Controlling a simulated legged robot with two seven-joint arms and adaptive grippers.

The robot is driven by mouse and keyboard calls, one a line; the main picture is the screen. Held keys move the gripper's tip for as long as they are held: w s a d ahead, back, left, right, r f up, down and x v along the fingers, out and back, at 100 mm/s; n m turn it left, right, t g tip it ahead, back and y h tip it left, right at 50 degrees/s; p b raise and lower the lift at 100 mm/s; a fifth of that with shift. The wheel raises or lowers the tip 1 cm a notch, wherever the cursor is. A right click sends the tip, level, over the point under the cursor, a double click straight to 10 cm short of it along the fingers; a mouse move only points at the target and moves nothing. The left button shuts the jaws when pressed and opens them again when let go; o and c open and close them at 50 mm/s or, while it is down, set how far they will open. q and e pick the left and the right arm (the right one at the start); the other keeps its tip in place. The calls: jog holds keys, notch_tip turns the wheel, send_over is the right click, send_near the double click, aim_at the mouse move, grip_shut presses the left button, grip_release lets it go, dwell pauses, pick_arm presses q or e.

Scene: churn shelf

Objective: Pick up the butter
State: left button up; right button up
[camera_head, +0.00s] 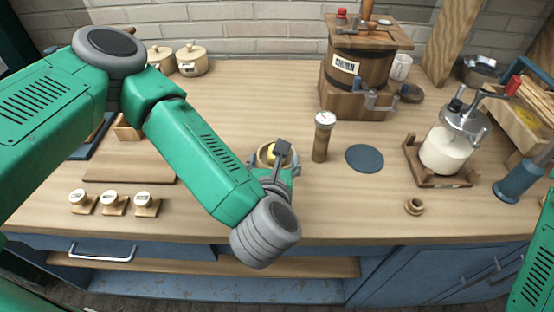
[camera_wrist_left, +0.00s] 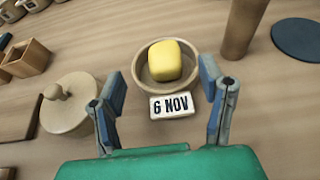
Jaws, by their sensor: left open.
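The butter is a yellow rounded block (camera_wrist_left: 165,61) in a small round wooden bowl (camera_wrist_left: 146,78), with a "6 NOV" tag (camera_wrist_left: 171,106) at its near side in the left wrist view. In the head view the butter (camera_head: 271,152) is partly hidden behind my left gripper (camera_head: 283,160). My left gripper (camera_wrist_left: 161,98) is open and empty, with one finger on each side of the bowl's near edge in the wrist picture. The fingers appear apart from the butter. My right gripper is out of view; only a piece of my right arm shows at the right edge.
A wooden post with a dial (camera_head: 321,138) stands right of the bowl, beside a blue disc (camera_head: 364,158). A lidded wooden pot (camera_wrist_left: 70,104) is left of the gripper. The churn (camera_head: 358,72) and a glass jar (camera_head: 447,146) stand farther right. The counter's back middle is clear.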

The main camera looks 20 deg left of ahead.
pick_arm(q)
jog(key=shift+w+a, duration=0.15)
jog(key=shift+w, duration=0.25)
jog(key=x, duration=0.4)
jog(key=shift+w, duration=0.45)
jog(key=shift+s+f, duration=0.1)
jog(key=shift+f, duration=0.05)
jog(key=c, duration=1.2)
